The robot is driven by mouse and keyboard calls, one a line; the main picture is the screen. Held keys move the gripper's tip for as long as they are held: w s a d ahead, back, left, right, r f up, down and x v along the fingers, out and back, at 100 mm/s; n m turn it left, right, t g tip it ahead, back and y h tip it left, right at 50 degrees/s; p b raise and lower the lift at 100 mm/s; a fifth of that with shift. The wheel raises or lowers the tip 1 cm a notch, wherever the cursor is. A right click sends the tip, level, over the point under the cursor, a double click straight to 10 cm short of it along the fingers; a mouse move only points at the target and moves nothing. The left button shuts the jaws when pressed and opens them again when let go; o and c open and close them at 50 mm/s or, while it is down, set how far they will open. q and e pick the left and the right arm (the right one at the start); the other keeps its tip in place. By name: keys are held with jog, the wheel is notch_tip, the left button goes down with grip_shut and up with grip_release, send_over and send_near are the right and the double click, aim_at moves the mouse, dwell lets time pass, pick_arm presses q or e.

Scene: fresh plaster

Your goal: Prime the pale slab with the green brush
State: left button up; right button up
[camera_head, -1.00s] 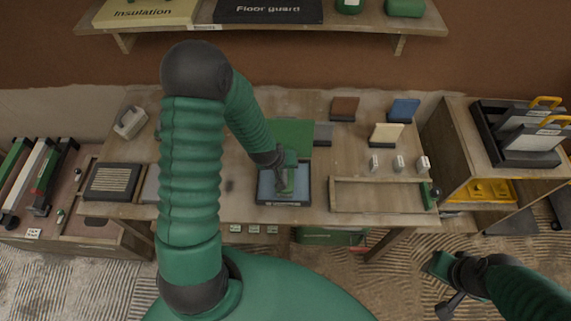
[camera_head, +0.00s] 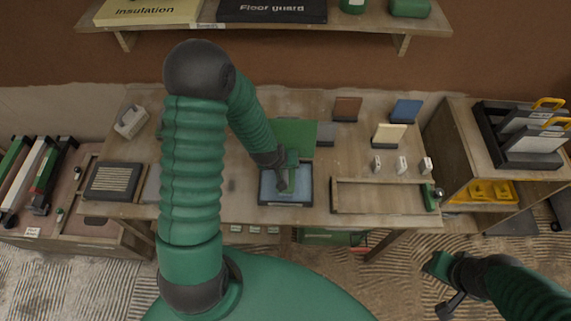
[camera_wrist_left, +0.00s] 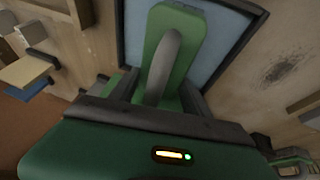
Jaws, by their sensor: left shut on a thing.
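A cream slab (camera_head: 389,136), the palest of the upright slabs, stands on the right half of the workbench; it also shows in the left wrist view (camera_wrist_left: 25,70). My left gripper (camera_head: 283,179) is shut on the green brush (camera_wrist_left: 172,28), which has a curved grey handle. It holds the brush over the dark-rimmed tray (camera_head: 265,201) with a blue-grey inside. Whether the brush's underside touches the tray's inside is hidden. My right gripper (camera_head: 441,284) is at the lower right, away from the bench, its jaws unclear.
Brown (camera_head: 347,109), blue (camera_head: 406,110) and grey (camera_head: 323,133) slabs stand near the cream one. Several small white blocks (camera_head: 402,165) and a wooden frame (camera_head: 380,212) lie in front. A whitish handled block (camera_head: 131,122) is at the left. A green panel (camera_head: 297,130) stands behind the tray.

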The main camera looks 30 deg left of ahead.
pick_arm(q)
jog(key=shift+d, duration=0.15)
dwell(0.3)
notch_tip(320, 180, up, 3)
jog(key=p, duration=0.2)
jog(key=shift+p, duration=0.35)
notch_tip(320, 180, up, 4)
jog(key=p, duration=0.3)
jog(key=shift+r, duration=0.1)
